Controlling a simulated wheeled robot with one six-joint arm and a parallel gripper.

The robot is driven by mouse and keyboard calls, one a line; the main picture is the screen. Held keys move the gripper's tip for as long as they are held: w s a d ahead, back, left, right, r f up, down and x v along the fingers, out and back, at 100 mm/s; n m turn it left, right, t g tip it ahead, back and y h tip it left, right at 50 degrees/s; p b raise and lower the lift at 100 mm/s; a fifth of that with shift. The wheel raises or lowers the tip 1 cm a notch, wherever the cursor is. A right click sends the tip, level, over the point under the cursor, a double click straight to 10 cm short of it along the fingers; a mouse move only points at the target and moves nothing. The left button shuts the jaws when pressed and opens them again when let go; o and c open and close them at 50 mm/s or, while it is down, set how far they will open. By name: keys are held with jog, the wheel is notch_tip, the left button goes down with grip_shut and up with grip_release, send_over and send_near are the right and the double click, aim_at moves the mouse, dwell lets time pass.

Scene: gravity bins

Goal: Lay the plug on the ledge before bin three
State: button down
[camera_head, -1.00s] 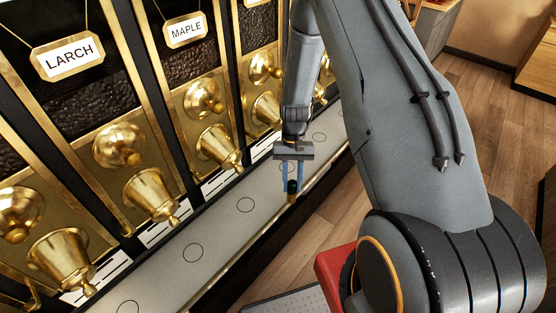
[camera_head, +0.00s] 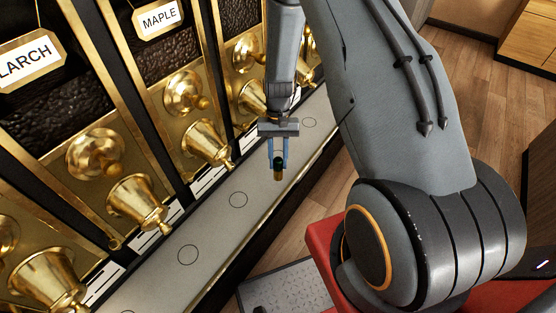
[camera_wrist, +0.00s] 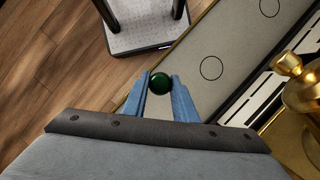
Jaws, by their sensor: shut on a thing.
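My gripper (camera_head: 278,162) points down with its blue fingers shut on the plug (camera_head: 278,173), a small piece with a dark green top and a brass-coloured lower part. In the wrist view the plug (camera_wrist: 160,83) shows as a green ball between the fingertips (camera_wrist: 160,86). The pale ledge (camera_head: 215,228) runs diagonally before the bins and carries thin circle marks. The plug appears over the ledge's outer side in the head view; its height above it is hard to tell. In the wrist view it lies near the ledge's (camera_wrist: 215,45) brass edge. Which bin is three is not marked visibly.
Bins with brass bells and knobs line the left; one label reads MAPLE (camera_head: 158,17), another, partly cut off, ends in ARCH (camera_head: 25,60). Brass spouts (camera_head: 140,200) overhang the ledge's inner side. A grey platform (camera_wrist: 140,25) stands on the wooden floor (camera_wrist: 55,60).

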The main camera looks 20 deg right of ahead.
aim_at(278, 171)
jog(key=shift+d+f+b, duration=0.1)
jog(key=shift+f+b, duration=1.8)
jog(key=shift+f, duration=1.05)
jog(key=shift+f+b, duration=0.3)
jog(key=shift+f, duration=0.2)
jog(key=c, duration=1.4)
grip_release()
jog(key=shift+o, duration=0.2)
jog(key=shift+r, duration=0.1)
jog(key=b+v, duration=0.2)
jog(key=v, duration=0.5)
jog(key=shift+r, duration=0.3)
jog(key=shift+d, duration=0.1)
